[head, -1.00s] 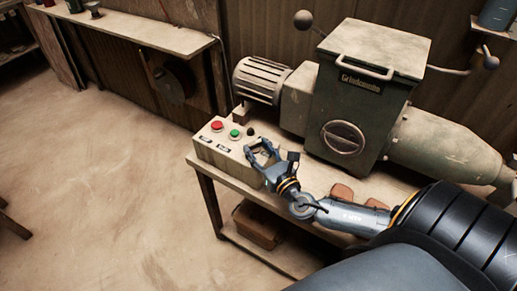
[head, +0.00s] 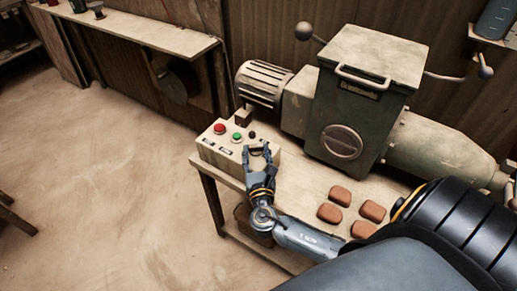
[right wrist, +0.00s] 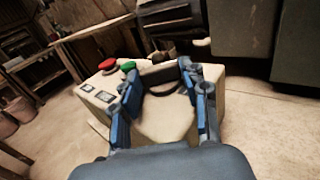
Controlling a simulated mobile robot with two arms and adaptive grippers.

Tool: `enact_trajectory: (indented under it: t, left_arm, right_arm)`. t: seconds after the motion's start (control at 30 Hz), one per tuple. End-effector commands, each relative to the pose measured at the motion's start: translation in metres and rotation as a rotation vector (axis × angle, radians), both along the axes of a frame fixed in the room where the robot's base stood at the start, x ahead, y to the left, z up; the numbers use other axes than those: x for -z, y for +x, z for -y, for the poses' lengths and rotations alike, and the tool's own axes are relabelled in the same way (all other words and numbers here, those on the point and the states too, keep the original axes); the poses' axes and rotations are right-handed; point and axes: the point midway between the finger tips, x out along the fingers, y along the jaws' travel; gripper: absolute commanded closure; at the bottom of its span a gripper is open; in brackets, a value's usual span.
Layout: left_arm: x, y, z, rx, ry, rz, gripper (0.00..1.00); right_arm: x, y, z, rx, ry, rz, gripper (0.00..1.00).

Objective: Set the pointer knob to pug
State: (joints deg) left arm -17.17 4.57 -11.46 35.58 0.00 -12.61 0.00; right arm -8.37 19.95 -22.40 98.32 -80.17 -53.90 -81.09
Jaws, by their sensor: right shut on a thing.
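The control box (head: 208,153) is cream coloured and stands on the bench's left end, with a red button (head: 219,128), a green button (head: 237,136) and a small dark part (head: 252,134) on top. My right gripper (head: 258,148) is at the box's right part, its fingers shut on the pointer knob. No label reading pug is legible. My left gripper is out of view.
Several reddish-brown tiles (head: 340,195) lie on the bench right of my right arm. The green-grey press (head: 362,103) with its motor (head: 264,84) stands behind the box. The floor (head: 90,180) to the left is clear.

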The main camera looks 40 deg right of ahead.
Motion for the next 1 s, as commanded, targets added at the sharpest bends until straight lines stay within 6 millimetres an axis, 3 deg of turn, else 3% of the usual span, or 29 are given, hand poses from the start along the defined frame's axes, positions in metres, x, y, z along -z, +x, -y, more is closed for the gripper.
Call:
enact_trajectory:
  t: [0.5, 1.0]
  left_arm:
    - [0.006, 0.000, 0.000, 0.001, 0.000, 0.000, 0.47]
    - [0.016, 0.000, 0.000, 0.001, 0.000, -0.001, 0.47]
  right_arm:
    - [0.001, 0.009, -0.009, 0.458, 0.001, 0.000, 0.86]
    - [0.000, 0.012, -0.011, 0.664, -0.003, 0.001, 0.86]
